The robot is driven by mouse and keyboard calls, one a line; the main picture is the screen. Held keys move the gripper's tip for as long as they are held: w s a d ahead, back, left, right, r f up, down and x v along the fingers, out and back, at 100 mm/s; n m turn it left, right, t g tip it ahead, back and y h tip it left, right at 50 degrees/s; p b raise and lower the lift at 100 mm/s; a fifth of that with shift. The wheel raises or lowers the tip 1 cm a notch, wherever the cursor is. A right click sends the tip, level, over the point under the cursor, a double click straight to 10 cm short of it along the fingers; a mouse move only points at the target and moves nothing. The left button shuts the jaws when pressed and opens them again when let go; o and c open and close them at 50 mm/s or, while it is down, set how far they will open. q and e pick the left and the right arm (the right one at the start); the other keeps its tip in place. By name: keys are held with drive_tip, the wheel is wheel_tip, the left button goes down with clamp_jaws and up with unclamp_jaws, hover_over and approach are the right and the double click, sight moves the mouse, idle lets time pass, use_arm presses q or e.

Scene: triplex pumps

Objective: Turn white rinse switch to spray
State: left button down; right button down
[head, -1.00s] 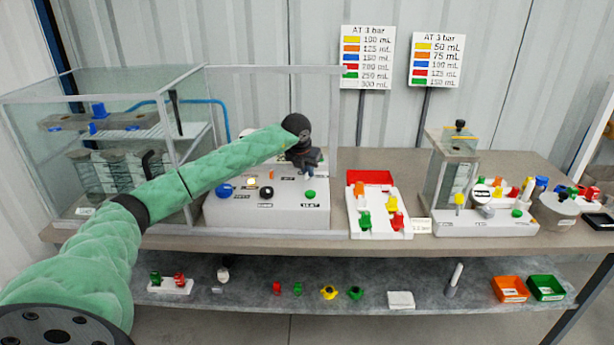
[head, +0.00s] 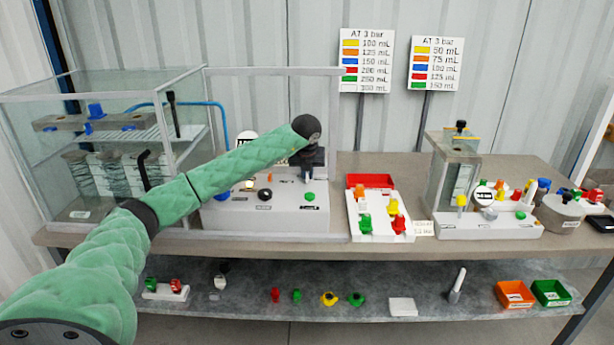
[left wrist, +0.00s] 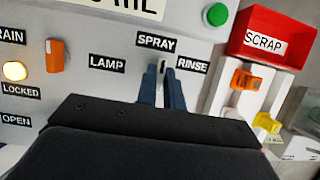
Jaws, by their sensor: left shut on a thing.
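The white rinse switch (left wrist: 160,68) shows as a small pale piece between the fingertips in the left wrist view, near the SPRAY and RINSE labels on the grey-white panel. Its lower part is hidden by the fingers, so its exact setting is hard to tell. My left gripper (left wrist: 162,88) has its two dark blue fingers close together on the switch. In the head view my left gripper (head: 309,176) reaches down to the right part of the control box (head: 290,218); the switch is not discernible there. My right gripper is not in view.
A green button (left wrist: 217,14) and an orange knob (left wrist: 54,55) are on the same panel. A red scrap tray (head: 369,180) stands right of the box, with a white holder of coloured valves. A glass enclosure (head: 100,150) is at left.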

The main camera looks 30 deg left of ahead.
use_arm(q)
drive_tip(key=shift+r, duration=0.1)
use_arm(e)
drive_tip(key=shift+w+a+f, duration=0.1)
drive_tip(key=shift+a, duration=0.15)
use_arm(q)
drive_tip(key=c, duration=1.5)
unclamp_jaws()
